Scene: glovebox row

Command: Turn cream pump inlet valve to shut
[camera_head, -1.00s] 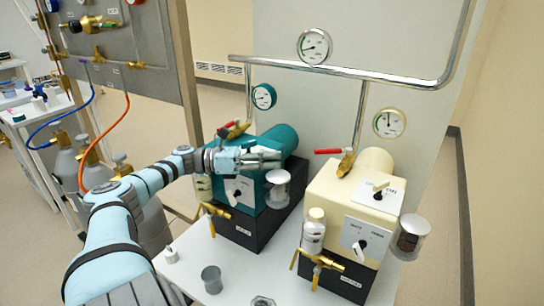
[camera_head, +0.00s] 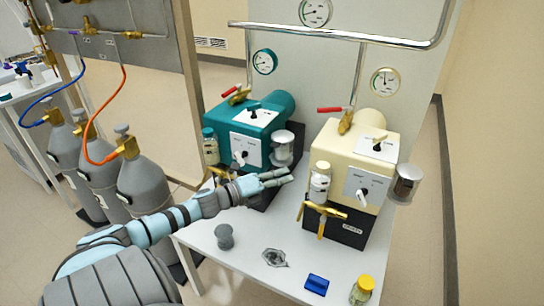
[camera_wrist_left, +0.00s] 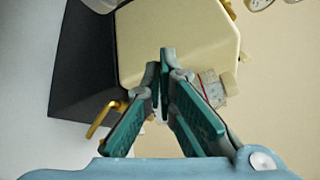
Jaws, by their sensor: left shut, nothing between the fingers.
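The cream pump (camera_head: 337,148) stands on a black base at the right of the table. A brass valve (camera_head: 345,123) with a red lever (camera_head: 329,109) sits on its top at the pipe; the lever points left, roughly crosswise to the pipe. A second brass valve (camera_head: 322,213) is under the bottle at its front. No readable label shows which is the inlet. My left gripper (camera_head: 291,175) is shut and empty, left of the cream pump and apart from the red lever. In the left wrist view its closed fingers (camera_wrist_left: 162,62) appear before the cream body (camera_wrist_left: 190,30). My right gripper is out of view.
The teal pump (camera_head: 229,119) stands left, behind my left gripper. Grey gas cylinders (camera_head: 140,185) stand left. Pipes (camera_head: 345,36) run above the pumps.

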